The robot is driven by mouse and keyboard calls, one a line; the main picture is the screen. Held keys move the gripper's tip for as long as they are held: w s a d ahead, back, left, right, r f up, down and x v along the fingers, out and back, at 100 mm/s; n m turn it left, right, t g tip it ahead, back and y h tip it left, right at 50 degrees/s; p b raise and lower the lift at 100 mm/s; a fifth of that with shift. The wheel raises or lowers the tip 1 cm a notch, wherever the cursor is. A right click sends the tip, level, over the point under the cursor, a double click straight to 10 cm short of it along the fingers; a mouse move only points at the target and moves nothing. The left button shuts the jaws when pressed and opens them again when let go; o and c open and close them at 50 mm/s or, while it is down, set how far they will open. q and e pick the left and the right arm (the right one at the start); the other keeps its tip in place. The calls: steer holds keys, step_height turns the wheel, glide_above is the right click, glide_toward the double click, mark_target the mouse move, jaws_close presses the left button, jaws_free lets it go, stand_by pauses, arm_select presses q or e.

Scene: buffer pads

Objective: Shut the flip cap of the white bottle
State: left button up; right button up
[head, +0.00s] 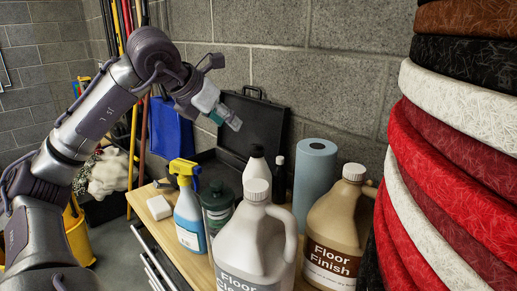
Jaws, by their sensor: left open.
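A white bottle (256,172) with a black cap (257,150) stands toward the back of the wooden table, in the middle of the head view. Its lower part is hidden behind the pale floor cleaner jug. The cap is too small to tell whether its flip lid is up or down. My left gripper (227,119) is open and empty, in the air above and to the left of the bottle, apart from it. My right gripper is not in view.
The pale jug (255,230), a tan floor finish jug (340,220), a blue spray bottle (189,212), a green-grey container (218,205) and a blue paper roll (315,180) crowd the wooden table (150,222). A black open case (254,122) is behind. Stacked round pads (455,150) fill the right.

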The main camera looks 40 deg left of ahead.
mark_target(253, 152)
arm_select(q)
steer(key=p+x, duration=0.1)
steer(key=x, duration=1.1)
steer(key=shift+w+f, duration=0.25)
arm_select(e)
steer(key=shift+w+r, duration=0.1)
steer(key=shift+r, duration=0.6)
arm_select(q)
jaws_close()
steer(key=t+b, duration=0.1)
steer(key=b, duration=0.3)
steer(key=f+t+b, duration=0.1)
steer(key=b, duration=0.3)
steer(key=f+t+b, duration=0.1)
steer(key=b, duration=0.4)
steer(key=shift+s+f+t, duration=0.15)
steer(key=shift+s+t, duration=0.15)
steer(key=shift+s, duration=0.1)
steer(key=shift+b, duration=0.35)
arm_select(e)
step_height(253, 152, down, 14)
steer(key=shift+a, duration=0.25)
